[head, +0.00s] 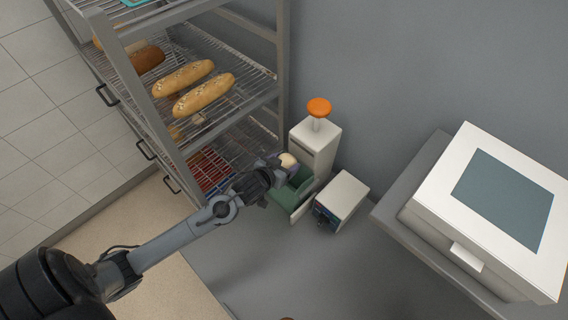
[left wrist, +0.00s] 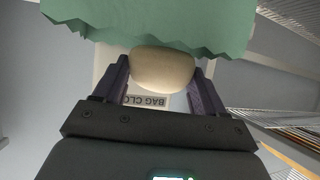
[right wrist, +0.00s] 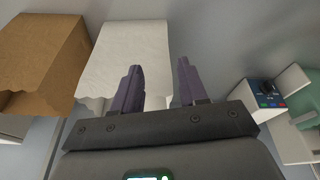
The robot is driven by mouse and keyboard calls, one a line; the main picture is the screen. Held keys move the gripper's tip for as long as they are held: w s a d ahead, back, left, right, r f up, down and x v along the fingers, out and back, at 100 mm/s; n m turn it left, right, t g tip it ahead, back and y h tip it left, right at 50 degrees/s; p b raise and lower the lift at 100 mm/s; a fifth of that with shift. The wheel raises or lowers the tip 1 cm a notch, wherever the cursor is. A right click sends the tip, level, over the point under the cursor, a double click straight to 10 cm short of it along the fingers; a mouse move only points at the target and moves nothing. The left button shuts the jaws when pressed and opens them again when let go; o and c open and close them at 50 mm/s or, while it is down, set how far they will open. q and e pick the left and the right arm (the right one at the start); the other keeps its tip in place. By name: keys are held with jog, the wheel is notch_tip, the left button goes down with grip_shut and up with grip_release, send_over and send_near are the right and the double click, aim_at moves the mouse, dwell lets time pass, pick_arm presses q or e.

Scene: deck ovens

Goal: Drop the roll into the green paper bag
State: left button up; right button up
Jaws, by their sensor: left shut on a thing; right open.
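The roll (head: 288,160) is pale and round. My left gripper (head: 279,166) is shut on it, at the top of the green paper bag (head: 284,195). In the left wrist view the roll (left wrist: 162,70) sits between the two fingers, beside the bag's jagged rim (left wrist: 235,48). Whether the roll is inside the mouth is hard to tell. The green bag also shows at the right edge of the right wrist view (right wrist: 303,104). My right gripper (right wrist: 158,85) is open and empty, in front of a white paper bag (right wrist: 130,45).
A wire rack (head: 222,98) with loaves stands left of the green bag. A white dispenser with an orange knob (head: 319,107) is behind it, and a small white device (head: 343,194) is at its right. A brown paper bag (right wrist: 40,58) stands beside the white one.

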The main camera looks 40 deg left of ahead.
pick_arm(q)
jog(key=shift+f, duration=0.35)
jog(key=o, duration=1.1)
jog(key=shift+s, duration=0.1)
jog(key=b+v, duration=0.1)
jog(key=v, duration=0.9)
jog(key=shift+s+r, duration=0.2)
jog(key=shift+s, duration=0.1)
